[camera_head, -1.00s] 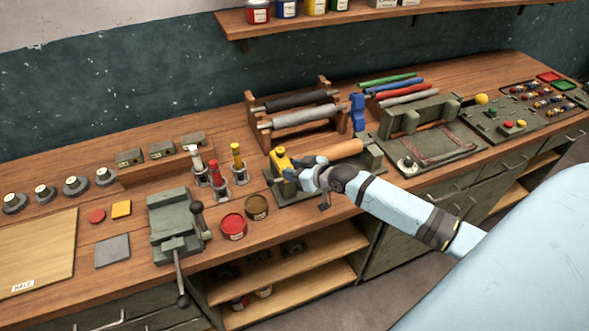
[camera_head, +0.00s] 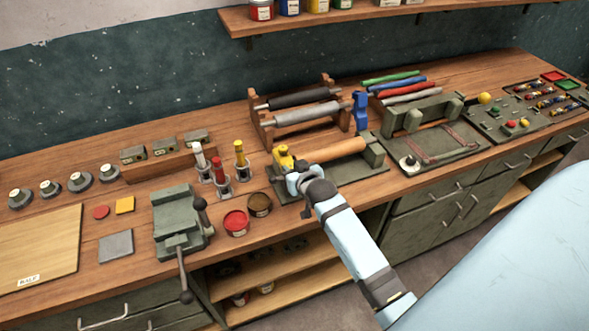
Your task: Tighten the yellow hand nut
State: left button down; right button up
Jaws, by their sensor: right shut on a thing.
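The yellow hand nut (camera_head: 284,155) sits at the left end of the fixture that carries a wooden roller (camera_head: 335,150), near the middle of the bench. My right gripper (camera_head: 292,172) is at the nut's near side, shut on it. The fingers and the wrist hide the nut's lower front and part of the fixture's near edge. My right arm comes in from the lower right. My left gripper is not in view.
Red, white and yellow upright tools (camera_head: 220,170) stand close to the left of the fixture, with a red can (camera_head: 236,222) and a brown can (camera_head: 259,204) before them. A green vise (camera_head: 178,222) is further left. A roller rack (camera_head: 262,130) stands behind.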

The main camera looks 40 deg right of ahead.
dwell(0.3)
jog(key=o, duration=0.9)
jog(key=shift+o, duration=0.2)
jog(key=b+v, duration=0.2)
jog(key=v, duration=1.1)
jog(key=shift+s, duration=0.35)
jog(key=shift+a+r, duration=0.1)
jog(key=shift+a, duration=0.05)
